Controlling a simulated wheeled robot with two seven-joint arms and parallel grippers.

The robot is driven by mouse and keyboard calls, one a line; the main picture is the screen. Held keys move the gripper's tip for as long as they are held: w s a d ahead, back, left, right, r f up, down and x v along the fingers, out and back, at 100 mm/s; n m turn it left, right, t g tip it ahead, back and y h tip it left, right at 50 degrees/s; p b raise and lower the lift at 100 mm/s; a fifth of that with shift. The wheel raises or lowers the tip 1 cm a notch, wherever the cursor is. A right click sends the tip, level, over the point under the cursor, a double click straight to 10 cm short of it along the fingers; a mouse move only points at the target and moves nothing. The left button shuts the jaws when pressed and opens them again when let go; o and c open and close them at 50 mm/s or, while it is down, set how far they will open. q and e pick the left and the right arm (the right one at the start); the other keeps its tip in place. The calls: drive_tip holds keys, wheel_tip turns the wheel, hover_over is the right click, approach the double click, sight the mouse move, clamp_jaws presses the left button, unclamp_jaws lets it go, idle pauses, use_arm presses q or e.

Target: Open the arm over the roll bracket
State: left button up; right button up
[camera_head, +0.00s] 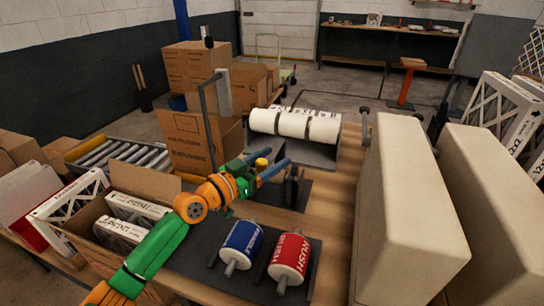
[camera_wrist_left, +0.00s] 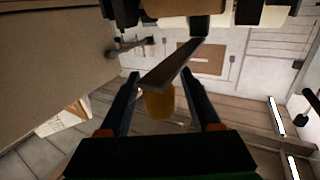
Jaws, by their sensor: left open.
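The roll bracket (camera_head: 318,155) is a dark grey stand under a row of white rolls (camera_head: 293,123), in the middle of the head view. My left gripper (camera_head: 285,170) is open in front of it, its blue fingers pointing right. A yellow knob (camera_head: 262,162) shows by the fingers. In the left wrist view the yellow knob (camera_wrist_left: 160,103) lies between the open fingers of the left gripper (camera_wrist_left: 168,82), beside a flat dark bar (camera_wrist_left: 175,63) that looks like the arm. I cannot tell whether the fingers touch the knob. My right gripper is out of view.
A blue roll (camera_head: 241,243) and a red roll (camera_head: 289,258) lie on a dark mat in front. An open carton (camera_head: 135,185) with white boxed filters stands left, near my forearm. Large beige blocks (camera_head: 410,215) stand at the right. A black upright (camera_head: 291,187) stands near the fingertips.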

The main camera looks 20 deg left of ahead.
use_arm(q)
drive_tip(key=shift+s, duration=0.1)
drive_tip(key=shift+c, duration=0.6)
clamp_jaws()
idle(0.7)
